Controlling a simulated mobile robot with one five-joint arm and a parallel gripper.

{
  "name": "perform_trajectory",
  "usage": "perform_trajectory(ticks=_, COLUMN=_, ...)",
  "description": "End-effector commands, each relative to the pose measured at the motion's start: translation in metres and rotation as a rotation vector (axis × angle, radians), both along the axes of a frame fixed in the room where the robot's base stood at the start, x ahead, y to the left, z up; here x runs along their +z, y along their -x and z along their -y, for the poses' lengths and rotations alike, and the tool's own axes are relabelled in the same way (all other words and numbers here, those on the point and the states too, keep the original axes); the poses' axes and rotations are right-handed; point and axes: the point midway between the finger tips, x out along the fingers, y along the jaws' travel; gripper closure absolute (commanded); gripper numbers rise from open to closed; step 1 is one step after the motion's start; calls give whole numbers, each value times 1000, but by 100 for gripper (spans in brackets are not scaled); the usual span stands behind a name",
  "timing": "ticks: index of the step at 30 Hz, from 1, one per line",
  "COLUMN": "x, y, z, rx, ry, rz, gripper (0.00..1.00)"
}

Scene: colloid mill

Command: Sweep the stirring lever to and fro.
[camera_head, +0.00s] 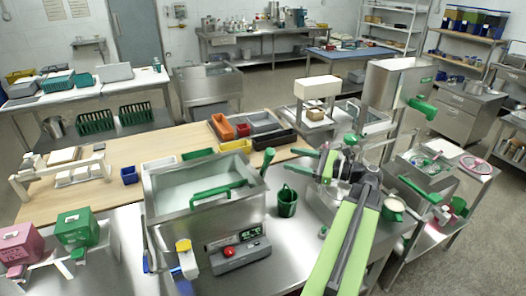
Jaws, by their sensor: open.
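A metal tank (160,215) with pale liquid in it stands on the steel bench, left of my arm. My lime-green arm reaches up from the bottom right. My gripper (290,159) is open, with green fingers pointing left towards the tan handle. A small gap seems to show between them. I cannot tell the depth between them.
A green bucket (287,201) stands just below my gripper. A grey control box with a red button (229,252) sits in front of the tank. The tall steel mill (388,85) rises behind my arm. Red and orange bins (222,128) lie on the wooden table behind.

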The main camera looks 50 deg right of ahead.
Motion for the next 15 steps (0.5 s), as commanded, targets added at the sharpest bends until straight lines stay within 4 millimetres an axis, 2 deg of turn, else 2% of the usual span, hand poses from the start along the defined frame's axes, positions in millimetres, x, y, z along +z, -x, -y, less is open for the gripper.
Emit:
perform_trajectory(ticks=1, x=0, y=-13, z=-7, rx=5, ry=0, rz=0, gripper=47)
perform_trajectory(ticks=9, x=0, y=-75, z=-29, rx=3, ry=0, rz=1, gripper=47)
perform_trajectory(ticks=15, x=0, y=-104, z=-39, rx=1, ry=0, rz=1, gripper=47)
